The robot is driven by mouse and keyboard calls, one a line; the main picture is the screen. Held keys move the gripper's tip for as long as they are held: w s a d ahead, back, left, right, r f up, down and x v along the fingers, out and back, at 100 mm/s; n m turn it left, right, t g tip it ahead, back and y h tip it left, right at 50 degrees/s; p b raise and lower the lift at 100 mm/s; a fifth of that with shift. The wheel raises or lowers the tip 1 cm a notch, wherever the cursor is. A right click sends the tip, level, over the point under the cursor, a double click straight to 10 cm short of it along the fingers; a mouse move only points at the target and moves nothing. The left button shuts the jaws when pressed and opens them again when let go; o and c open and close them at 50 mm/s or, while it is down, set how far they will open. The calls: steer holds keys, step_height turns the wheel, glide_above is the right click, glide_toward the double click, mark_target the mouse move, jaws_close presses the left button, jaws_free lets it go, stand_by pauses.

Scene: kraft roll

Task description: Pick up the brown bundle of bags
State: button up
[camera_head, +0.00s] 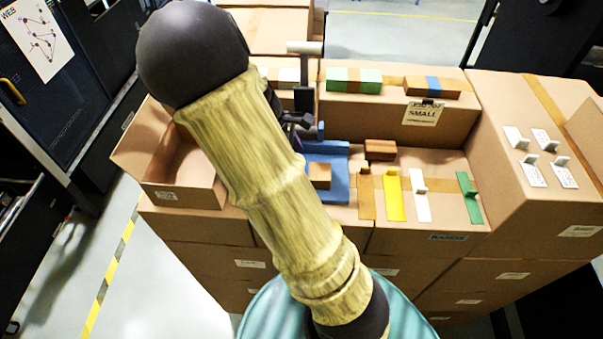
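A brown bundle (416,84) with a blue band lies on top of the carton labelled SMALL, right of the middle. A green and white bundle (368,81) with a brown band lies just left of it, apart from it. My arm crosses the picture and hides much of the middle left. Dark parts near my gripper (303,124) show just past the arm's right edge, left of both bundles and apart from them. The fingers are too hidden to tell open from shut.
A brown block (380,149) lies in front of the SMALL carton. Another brown block (320,176) sits on a blue tray (339,188). Brown, yellow, white and green strips (394,195) line the front cartons. An open carton (186,195) stands at left, a taller carton (545,205) at right.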

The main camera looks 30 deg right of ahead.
steer(key=shift+p+x, duration=1)
steer(key=shift+x, duration=1.4)
steer(key=shift+s+a, duration=0.1)
steer(key=c, duration=1.1)
